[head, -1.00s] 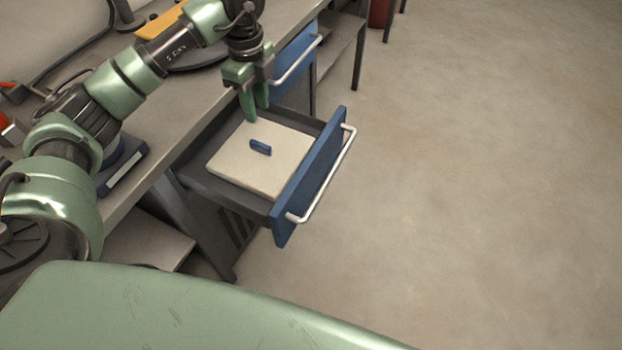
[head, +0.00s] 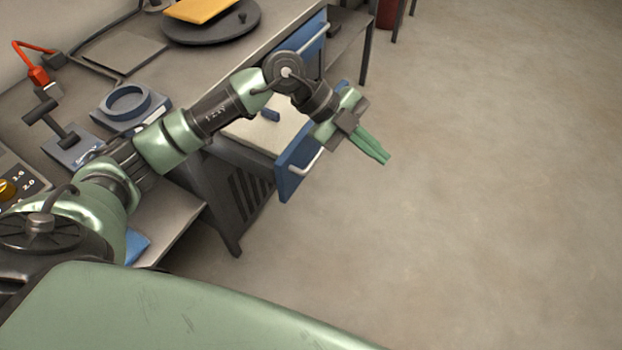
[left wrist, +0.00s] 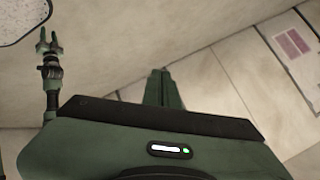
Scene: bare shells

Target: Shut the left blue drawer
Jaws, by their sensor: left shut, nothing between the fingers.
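The near blue drawer stands open, its blue front (head: 290,183) out from the bench, with a pale bar handle (head: 308,164). A beige slab (head: 262,132) lies inside with a small blue block (head: 270,115) on it. My left arm crosses over the drawer and hides part of its front. My left gripper (head: 387,159) is shut and empty, out past the drawer front above open floor. Its closed fingers also show in the left wrist view (left wrist: 162,76). My right gripper (left wrist: 49,45) shows small at the left of that view, its fingers apart and empty.
A second blue drawer (head: 311,46) farther along the bench is closed. The floor to the right is clear.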

